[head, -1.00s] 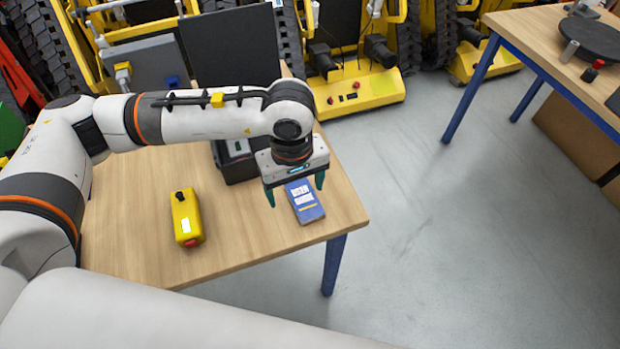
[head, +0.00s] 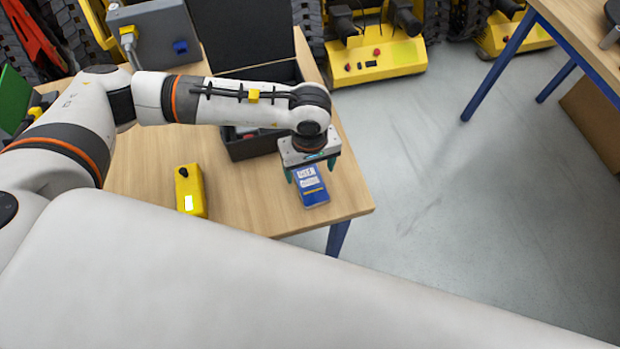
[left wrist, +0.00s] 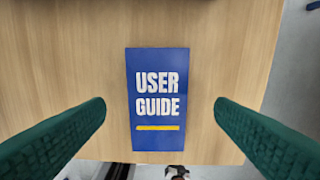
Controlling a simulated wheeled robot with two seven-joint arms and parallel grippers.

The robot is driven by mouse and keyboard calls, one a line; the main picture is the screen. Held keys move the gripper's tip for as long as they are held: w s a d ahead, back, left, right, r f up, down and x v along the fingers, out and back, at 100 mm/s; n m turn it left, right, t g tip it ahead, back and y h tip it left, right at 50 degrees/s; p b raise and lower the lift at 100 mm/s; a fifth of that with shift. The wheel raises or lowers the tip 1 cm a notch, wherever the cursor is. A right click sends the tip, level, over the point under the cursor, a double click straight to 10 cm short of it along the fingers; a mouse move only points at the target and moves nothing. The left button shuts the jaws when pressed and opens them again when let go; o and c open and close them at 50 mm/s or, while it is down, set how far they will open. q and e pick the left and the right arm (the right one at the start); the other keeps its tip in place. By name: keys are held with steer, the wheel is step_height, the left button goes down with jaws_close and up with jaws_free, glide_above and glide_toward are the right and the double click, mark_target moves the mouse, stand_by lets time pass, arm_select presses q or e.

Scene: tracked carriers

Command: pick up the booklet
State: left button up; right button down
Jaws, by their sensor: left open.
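The booklet (head: 312,190) is blue with white letters and a yellow line. It lies flat on the wooden table (head: 262,205) near its right front corner. In the left wrist view the booklet (left wrist: 158,110) reads "USER GUIDE" and lies between the two green fingers, with bare wood on both sides. My left gripper (head: 312,172) is open and empty, pointing down just above the booklet and hiding part of it in the head view. The fingers do not touch it. My right gripper is not in view.
A yellow handheld box (head: 190,188) stands left of the booklet on the table. An open black case (head: 255,146) sits behind the arm. A second table (head: 570,45) is at the upper right, with clear grey floor between.

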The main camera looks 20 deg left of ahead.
mark_target(309, 179)
arm_select(q)
step_height(309, 179, down, 2)
steer(key=shift+s+a+f, duration=0.1)
steer(key=shift+a+f, duration=0.05)
steer(key=shift+f, duration=0.6)
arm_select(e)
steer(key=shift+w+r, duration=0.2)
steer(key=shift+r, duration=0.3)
